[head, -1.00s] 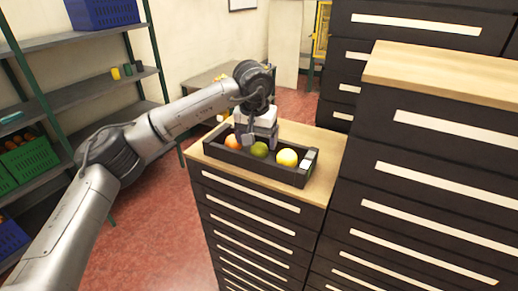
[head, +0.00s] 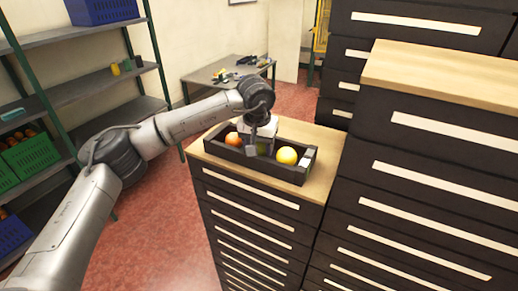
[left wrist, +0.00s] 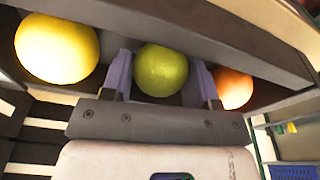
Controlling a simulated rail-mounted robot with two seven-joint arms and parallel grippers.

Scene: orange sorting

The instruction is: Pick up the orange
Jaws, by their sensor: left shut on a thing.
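The orange (head: 233,139) lies in the left part of a dark open tray (head: 287,174). A green fruit (head: 262,149) is in the middle, and a yellow fruit (head: 287,156) is to the right. My left gripper (head: 258,149) is down in the tray and partly hides the green fruit. In the left wrist view, the fingers (left wrist: 162,76) are shut on the green fruit (left wrist: 161,70), one on each side. The orange (left wrist: 233,88) is just outside the right finger, partly hidden by it. The yellow fruit (left wrist: 57,48) is at the left. My right gripper is not in view.
The tray stands on a wooden-topped drawer cabinet (head: 325,192). A taller cabinet (head: 440,75) rises at the right. Shelves (head: 75,100) with crates stand at the left, and a table (head: 228,75) with tools is behind.

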